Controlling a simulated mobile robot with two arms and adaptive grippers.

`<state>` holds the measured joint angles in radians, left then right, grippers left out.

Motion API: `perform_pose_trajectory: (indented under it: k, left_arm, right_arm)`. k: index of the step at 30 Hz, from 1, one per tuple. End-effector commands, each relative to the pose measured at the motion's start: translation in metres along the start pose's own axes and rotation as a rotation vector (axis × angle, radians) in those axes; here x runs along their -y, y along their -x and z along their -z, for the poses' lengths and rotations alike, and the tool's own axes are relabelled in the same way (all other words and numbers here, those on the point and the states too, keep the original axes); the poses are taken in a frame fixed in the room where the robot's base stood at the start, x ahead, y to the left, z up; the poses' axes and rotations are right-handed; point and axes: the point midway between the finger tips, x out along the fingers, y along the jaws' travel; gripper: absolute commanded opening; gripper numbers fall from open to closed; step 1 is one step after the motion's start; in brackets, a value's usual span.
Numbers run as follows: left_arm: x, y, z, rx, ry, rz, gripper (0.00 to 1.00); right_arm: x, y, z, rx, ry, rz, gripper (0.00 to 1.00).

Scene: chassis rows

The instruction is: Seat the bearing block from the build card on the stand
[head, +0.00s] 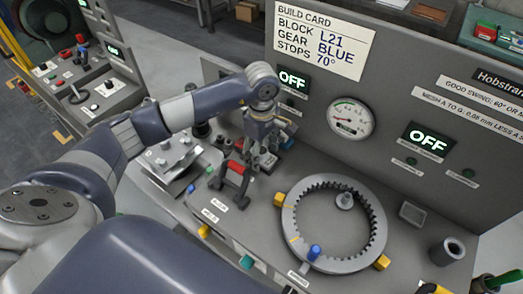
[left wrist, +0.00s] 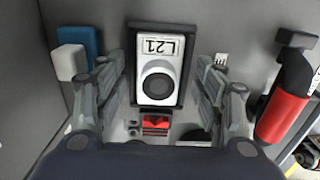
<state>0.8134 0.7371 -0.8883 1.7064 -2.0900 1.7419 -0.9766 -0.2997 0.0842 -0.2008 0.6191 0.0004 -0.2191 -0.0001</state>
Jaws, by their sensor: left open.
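The build card (head: 322,38) on the back panel reads block L21, gear blue, stops 70°. A bearing block (left wrist: 159,42) labelled L21, with a pale front and a dark round bore, is in the middle of the left wrist view. My left gripper (head: 268,138) is open, pointing down at the back of the bench. In the left wrist view its fingers stand either side of the block, with no clear contact. In the head view the arm and gripper partly hide the blocks there. I cannot tell which fixture is the stand. My right gripper is not in view.
A toothed ring (head: 290,222) lies on the bench right of the gripper, with a blue peg (head: 314,252) at its front. A red-handled clamp (head: 234,172) stands left of it. The red part (left wrist: 283,112) is close right of my fingers; white (left wrist: 70,62) and blue blocks are left.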

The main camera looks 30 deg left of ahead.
Motion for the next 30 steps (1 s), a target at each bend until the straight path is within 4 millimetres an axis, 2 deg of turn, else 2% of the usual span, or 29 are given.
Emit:
perform_pose_trajectory:
  k: [5, 12, 18, 23, 30]
  left_arm:
    - [-0.002, 0.027, 0.001, -0.001, 0.000, -0.007, 0.63]
    - [-0.002, 0.079, 0.001, -0.001, 0.000, -0.007, 0.63]
    - [-0.002, 0.108, 0.001, -0.001, 0.001, -0.004, 0.63]
    - [-0.001, 0.117, 0.000, 0.000, 0.000, -0.003, 0.63]
    - [-0.001, 0.118, 0.000, 0.000, 0.000, -0.002, 0.63]
  right_arm:
    - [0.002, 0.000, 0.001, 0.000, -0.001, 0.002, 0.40]
    - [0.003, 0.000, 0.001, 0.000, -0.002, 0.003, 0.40]
    - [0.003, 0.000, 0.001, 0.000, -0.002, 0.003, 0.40]
    - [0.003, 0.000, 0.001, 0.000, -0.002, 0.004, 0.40]
    - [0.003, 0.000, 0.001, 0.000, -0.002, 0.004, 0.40]
